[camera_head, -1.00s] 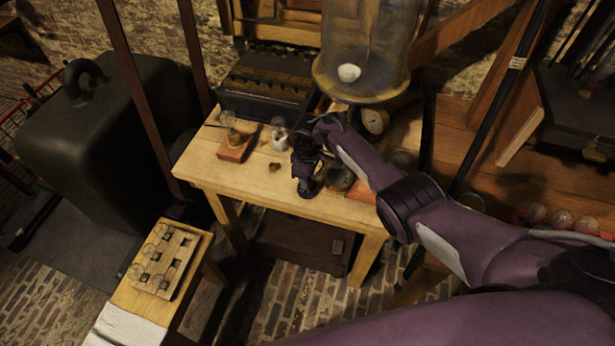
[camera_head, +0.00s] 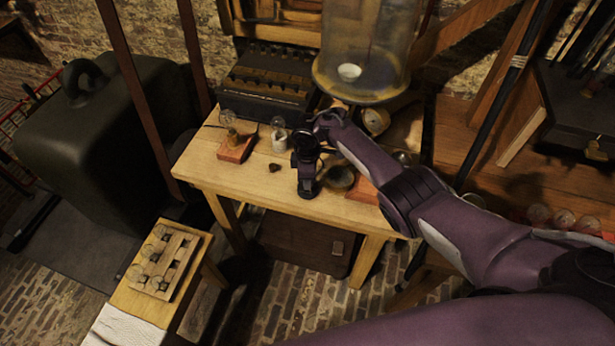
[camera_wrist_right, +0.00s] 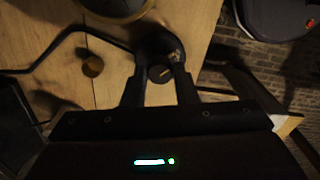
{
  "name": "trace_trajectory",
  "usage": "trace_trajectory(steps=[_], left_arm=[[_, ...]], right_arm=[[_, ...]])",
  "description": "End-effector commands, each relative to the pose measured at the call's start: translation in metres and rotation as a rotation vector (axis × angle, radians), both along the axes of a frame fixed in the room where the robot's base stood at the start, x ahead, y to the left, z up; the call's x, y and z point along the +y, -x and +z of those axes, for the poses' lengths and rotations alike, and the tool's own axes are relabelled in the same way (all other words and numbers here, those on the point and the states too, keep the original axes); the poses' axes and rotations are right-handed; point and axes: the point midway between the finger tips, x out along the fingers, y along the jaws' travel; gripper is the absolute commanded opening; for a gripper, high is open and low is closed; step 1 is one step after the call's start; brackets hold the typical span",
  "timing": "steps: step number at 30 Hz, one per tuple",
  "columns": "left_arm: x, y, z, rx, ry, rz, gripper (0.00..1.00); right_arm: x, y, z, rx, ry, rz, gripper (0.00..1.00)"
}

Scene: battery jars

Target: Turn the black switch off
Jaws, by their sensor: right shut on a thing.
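The black switch (camera_wrist_right: 160,72) is a dark round knob with a lighter mark, seen between the fingers in the right wrist view. My right gripper (camera_wrist_right: 160,78) is shut on it, one finger on each side. In the head view my right gripper (camera_head: 307,185) points down at the front part of the wooden table (camera_head: 240,185). There the gripper hides most or all of the switch. My left gripper is not in view.
A small brown knob (camera_head: 274,167) lies left of the gripper, near a bulb on a red base (camera_head: 236,150). A round dish (camera_head: 340,178) is close on the right. A large glass jar (camera_head: 365,50) stands behind. The table's front left is clear.

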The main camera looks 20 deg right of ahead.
Motion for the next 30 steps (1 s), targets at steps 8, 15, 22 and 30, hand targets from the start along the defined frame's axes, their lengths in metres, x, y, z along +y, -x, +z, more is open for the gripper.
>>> trace_trajectory(steps=[8,15,22,30], left_arm=[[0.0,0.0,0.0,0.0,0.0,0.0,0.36],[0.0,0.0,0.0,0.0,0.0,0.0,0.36],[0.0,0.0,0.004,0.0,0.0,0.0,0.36],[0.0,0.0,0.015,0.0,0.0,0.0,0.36]], right_arm=[[-0.001,0.0,0.0,0.0,0.001,0.001,0.39],[0.0,0.0,0.0,0.0,0.001,0.0,0.48],[0.0,-0.001,0.012,-0.002,-0.002,0.001,0.48],[0.0,-0.001,0.058,-0.003,-0.001,0.0,0.48]])
